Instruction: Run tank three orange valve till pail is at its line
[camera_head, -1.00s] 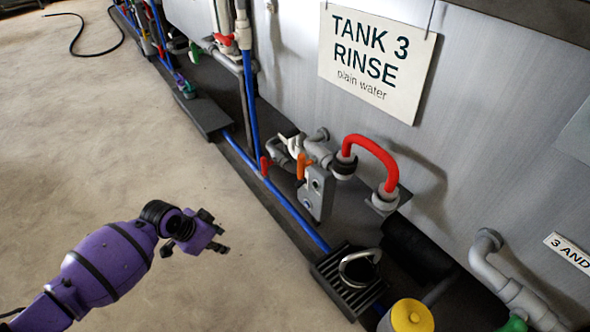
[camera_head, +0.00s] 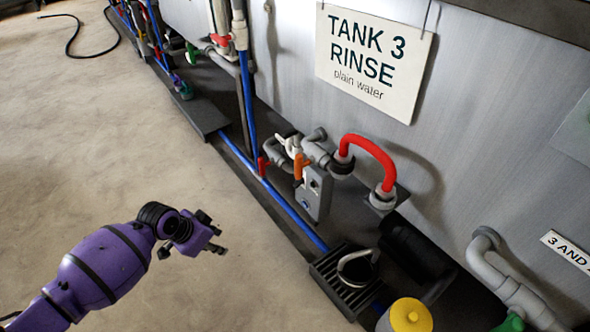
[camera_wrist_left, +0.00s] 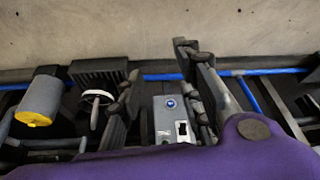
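The orange valve handle (camera_head: 300,166) points up on the grey pipework at the foot of tank 3, above a grey box (camera_head: 314,194). What looks like the pail, a dark round vessel with a pale ring (camera_head: 343,272), stands on a black grate (camera_head: 330,287); its line and water level cannot be made out. It also shows in the left wrist view (camera_wrist_left: 97,96). My left gripper (camera_head: 213,234) is open and empty over the bare floor, left of the valve and apart from it. In the left wrist view its fingers (camera_wrist_left: 158,62) are spread. My right gripper is not in view.
A sign (camera_head: 370,60) reads TANK 3 RINSE. A red pipe loop (camera_head: 368,152), a red handle (camera_head: 263,165) and a blue pipe (camera_head: 285,204) are near the valve. A yellow-capped grey container (camera_head: 408,315) is beside the grate. The concrete floor (camera_head: 110,130) at left is open.

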